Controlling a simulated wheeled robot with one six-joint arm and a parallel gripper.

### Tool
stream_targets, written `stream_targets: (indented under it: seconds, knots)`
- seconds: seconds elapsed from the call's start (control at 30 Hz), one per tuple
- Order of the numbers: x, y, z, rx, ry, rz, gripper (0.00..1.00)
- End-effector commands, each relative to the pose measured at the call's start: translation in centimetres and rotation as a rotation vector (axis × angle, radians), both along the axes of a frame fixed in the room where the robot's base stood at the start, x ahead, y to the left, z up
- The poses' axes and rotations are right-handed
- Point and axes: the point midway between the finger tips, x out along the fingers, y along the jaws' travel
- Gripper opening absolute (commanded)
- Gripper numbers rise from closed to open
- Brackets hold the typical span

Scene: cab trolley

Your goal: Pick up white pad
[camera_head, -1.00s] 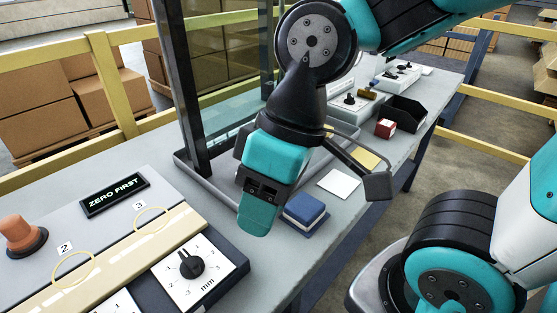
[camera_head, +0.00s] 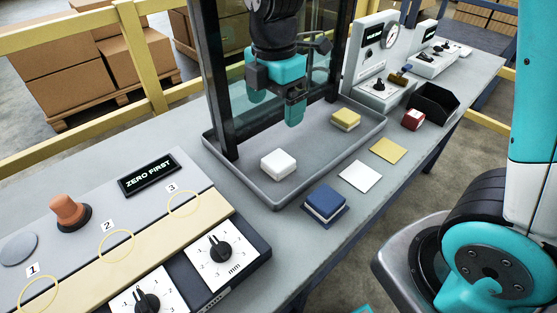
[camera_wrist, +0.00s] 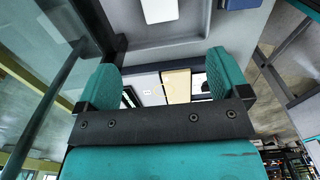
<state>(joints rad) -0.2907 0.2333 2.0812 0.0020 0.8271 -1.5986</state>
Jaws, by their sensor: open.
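The white pad (camera_head: 278,164) is a small block lying in the front left part of the grey tray (camera_head: 290,205). My gripper (camera_head: 274,108) is above the tray, behind and higher than the white pad, with its two teal fingers apart and nothing between them. In the wrist view, the white pad (camera_wrist: 160,10) is at the top edge, partly cut off, beyond the open fingers.
A yellow pad (camera_head: 345,118) lies in the tray's back right. A blue pad (camera_head: 325,203) sits outside the tray, near flat white (camera_head: 360,176) and yellow (camera_head: 388,150) squares. Dark posts (camera_head: 212,80) and a glass panel stand behind the tray. A dial console (camera_head: 120,240) is at left.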

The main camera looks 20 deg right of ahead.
Motion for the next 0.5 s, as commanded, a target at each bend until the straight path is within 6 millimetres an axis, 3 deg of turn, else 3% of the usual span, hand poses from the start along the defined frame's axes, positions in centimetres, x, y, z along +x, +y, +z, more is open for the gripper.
stream_targets:
  seconds: [0.3,0.5]
  knots:
    - [-0.2,0.0,-7.5,-0.001,0.006,-0.002,0.94]
    - [-0.1,0.0,-10.0,0.0,0.002,-0.002,0.94]
